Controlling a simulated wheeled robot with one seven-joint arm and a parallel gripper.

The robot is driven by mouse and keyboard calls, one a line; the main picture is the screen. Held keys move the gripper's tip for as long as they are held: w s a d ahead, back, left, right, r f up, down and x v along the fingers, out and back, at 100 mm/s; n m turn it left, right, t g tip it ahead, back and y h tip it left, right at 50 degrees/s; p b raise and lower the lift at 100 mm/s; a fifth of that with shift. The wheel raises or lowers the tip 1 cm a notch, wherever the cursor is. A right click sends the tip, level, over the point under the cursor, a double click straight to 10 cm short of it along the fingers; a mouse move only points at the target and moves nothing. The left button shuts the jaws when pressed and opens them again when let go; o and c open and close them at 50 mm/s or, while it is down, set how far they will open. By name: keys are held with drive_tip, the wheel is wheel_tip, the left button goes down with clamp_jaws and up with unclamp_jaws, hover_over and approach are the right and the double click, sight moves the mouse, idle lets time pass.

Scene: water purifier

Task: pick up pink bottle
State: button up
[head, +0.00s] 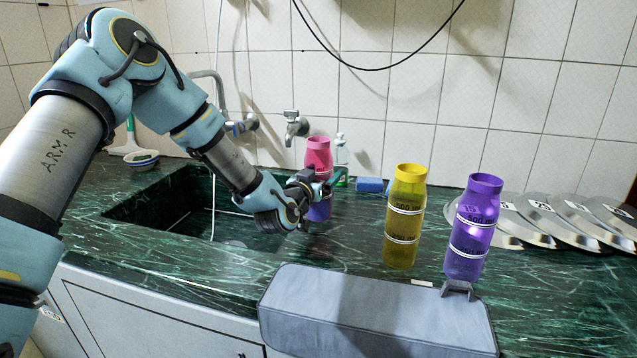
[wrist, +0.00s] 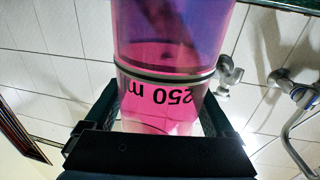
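The pink bottle (head: 318,153) stands upright at the back of the counter, right of the sink. Its upper part is pink and its lower part looks purple. My gripper (head: 318,185) is at the bottle's middle and partly hides it. In the wrist view the bottle (wrist: 160,95) appears upside down, with a "250 m" mark, between the two fingers of my gripper (wrist: 160,105). The fingers lie close along both sides of it. Whether they press on it cannot be made out.
A yellow bottle (head: 405,215) and a purple bottle (head: 473,228) stand to the right. A grey box-shaped piece (head: 375,315) is at the front edge. The sink (head: 175,215) is left, with taps (head: 293,127) behind. Several metal lids (head: 575,220) lie far right.

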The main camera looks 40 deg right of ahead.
clamp_jaws()
idle(0.4)
drive_tip(key=shift+r, duration=0.1)
